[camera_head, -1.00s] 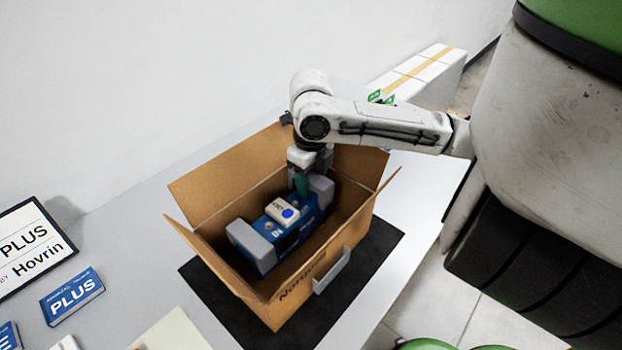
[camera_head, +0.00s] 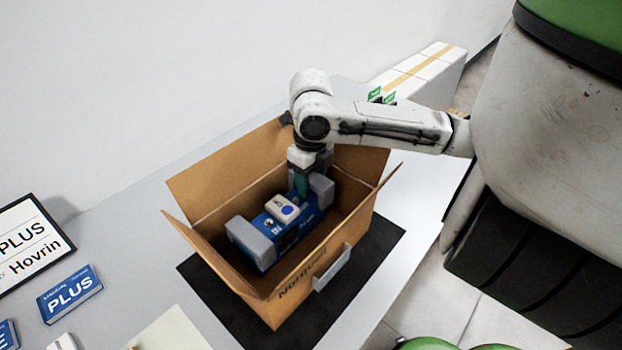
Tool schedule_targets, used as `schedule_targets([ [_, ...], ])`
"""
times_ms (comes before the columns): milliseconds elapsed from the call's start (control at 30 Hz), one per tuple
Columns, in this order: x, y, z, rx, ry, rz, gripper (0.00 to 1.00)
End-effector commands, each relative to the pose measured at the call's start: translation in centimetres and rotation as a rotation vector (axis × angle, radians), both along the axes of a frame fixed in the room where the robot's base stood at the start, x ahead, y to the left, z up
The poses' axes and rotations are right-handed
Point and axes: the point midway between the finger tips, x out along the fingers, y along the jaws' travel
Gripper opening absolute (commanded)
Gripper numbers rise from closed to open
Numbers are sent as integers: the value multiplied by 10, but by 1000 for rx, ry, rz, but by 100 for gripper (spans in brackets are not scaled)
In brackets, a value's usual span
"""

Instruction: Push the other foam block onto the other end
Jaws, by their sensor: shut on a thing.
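The blue analyser (camera_head: 303,224), with a white unit and blue button on top, lies in the open cardboard box (camera_head: 335,232). One grey foam block (camera_head: 250,242) covers its near-left end. The other grey foam block (camera_head: 322,187) is at its far-right end, partly hidden by my gripper (camera_head: 302,186). My gripper points down into the box with its fingers shut on this block. I cannot tell how far the block sits over the analyser's end.
The box's flaps stand open around my arm, and it rests on a black mat (camera_head: 232,312). A blue PLUS carton (camera_head: 70,294) and a framed sign (camera_head: 30,243) are at left. White boxes (camera_head: 425,72) stand behind.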

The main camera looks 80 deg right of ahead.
Motion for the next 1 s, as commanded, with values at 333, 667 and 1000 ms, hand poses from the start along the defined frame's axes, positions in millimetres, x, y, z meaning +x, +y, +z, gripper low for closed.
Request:
schedule_targets([
  [333,0,0,-2,1,1,0,17],
  [667,0,1,-3,2,0,1,71],
  [1000,0,2,-2,4,0,2,76],
])
